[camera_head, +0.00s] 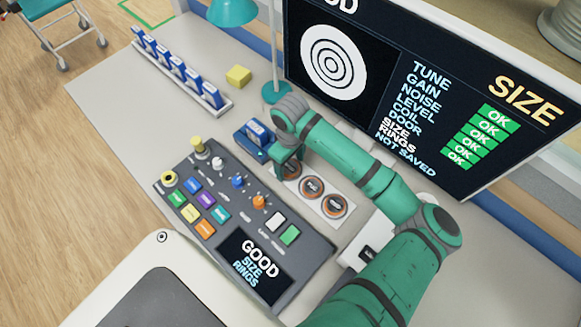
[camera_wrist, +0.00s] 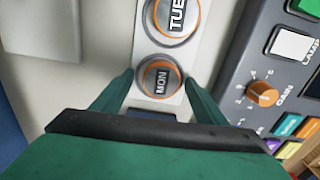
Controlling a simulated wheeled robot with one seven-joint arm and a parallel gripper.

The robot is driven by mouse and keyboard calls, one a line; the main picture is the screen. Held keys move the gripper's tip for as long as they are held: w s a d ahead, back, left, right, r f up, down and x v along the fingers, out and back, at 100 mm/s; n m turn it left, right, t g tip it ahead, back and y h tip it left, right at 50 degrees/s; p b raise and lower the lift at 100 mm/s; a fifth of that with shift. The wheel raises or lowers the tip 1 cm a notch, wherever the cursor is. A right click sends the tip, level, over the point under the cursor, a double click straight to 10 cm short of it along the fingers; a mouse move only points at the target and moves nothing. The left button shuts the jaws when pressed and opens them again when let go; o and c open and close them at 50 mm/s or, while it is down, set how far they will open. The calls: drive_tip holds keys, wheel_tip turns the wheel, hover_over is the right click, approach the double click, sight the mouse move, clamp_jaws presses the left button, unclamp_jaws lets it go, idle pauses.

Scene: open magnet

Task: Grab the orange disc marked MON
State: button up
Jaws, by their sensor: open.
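The MON disc (camera_wrist: 160,82) is round, with a dark face, white letters and an orange rim. It sits at the end of a pale strip (camera_head: 322,212), beside the TUE disc (camera_wrist: 173,18). My gripper (camera_wrist: 158,86) is open, its two green fingers on either side of the MON disc in the wrist view. I cannot tell whether they touch it. In the head view my gripper (camera_head: 285,158) is over the strip's far end, partly hiding the nearest disc (camera_head: 292,171). Two more discs (camera_head: 312,187) (camera_head: 334,206) show fully there.
A grey control console (camera_head: 215,225) with knobs and buttons stands close to the strip. A blue holder (camera_head: 248,146) is just left of my gripper.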

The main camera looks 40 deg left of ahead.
drive_tip(key=shift+c, duration=0.2)
drive_tip(key=shift+s+a, duration=0.1)
drive_tip(key=shift+s, duration=0.05)
drive_tip(key=c, duration=1.1)
drive_tip(key=shift+r, duration=0.1)
